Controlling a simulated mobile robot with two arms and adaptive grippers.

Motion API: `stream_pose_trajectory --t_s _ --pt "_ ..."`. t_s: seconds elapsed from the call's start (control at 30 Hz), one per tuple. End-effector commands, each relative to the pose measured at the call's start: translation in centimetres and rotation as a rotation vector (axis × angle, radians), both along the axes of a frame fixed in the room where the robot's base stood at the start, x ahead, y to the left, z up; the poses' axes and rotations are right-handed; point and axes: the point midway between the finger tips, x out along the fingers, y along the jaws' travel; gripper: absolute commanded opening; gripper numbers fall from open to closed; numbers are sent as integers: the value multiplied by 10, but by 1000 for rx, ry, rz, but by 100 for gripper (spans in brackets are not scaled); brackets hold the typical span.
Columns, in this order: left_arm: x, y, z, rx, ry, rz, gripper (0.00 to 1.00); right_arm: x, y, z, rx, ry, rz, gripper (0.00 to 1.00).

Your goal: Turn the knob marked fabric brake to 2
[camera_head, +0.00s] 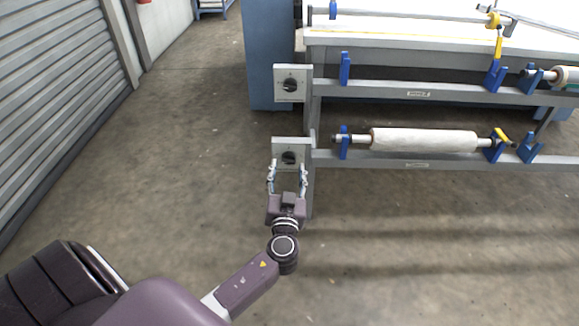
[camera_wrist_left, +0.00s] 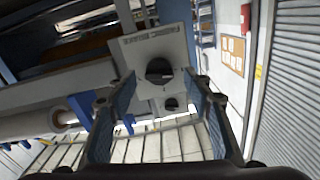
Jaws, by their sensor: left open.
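A grey square plate (camera_head: 279,145) with a dark round knob (camera_head: 289,157) sits at the left end of the lower rail. In the left wrist view the lettering on the near plate (camera_wrist_left: 140,45) appears to read fabric brake. Its knob (camera_wrist_left: 159,70) shows between the fingers. I cannot read its setting. My left gripper (camera_head: 287,173) is open, its two fingers spread in front of the lower plate. In the left wrist view the gripper (camera_wrist_left: 161,90) has nothing between its fingers. My right gripper is out of view.
A second knob (camera_head: 290,85) on a similar plate sits on the upper rail. A white roll (camera_head: 424,140) lies in blue holders (camera_head: 344,142) to the right. A grey shutter (camera_head: 55,75) lines the left; the floor between is clear.

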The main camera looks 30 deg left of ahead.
Motion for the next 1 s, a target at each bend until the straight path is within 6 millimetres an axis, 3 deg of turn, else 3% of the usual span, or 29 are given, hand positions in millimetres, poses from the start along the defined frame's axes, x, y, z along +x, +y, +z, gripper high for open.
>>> stream_pose_trajectory --t_s 0.2,0.47,0.87,1.0 --pt "17 10 0 2 1 0 47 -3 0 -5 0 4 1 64" --pt "18 11 -1 0 2 -1 47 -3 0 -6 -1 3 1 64" --pt "18 11 -1 0 2 -1 5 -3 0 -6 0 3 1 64" --pt "18 11 -1 3 4 -1 4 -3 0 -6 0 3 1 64"
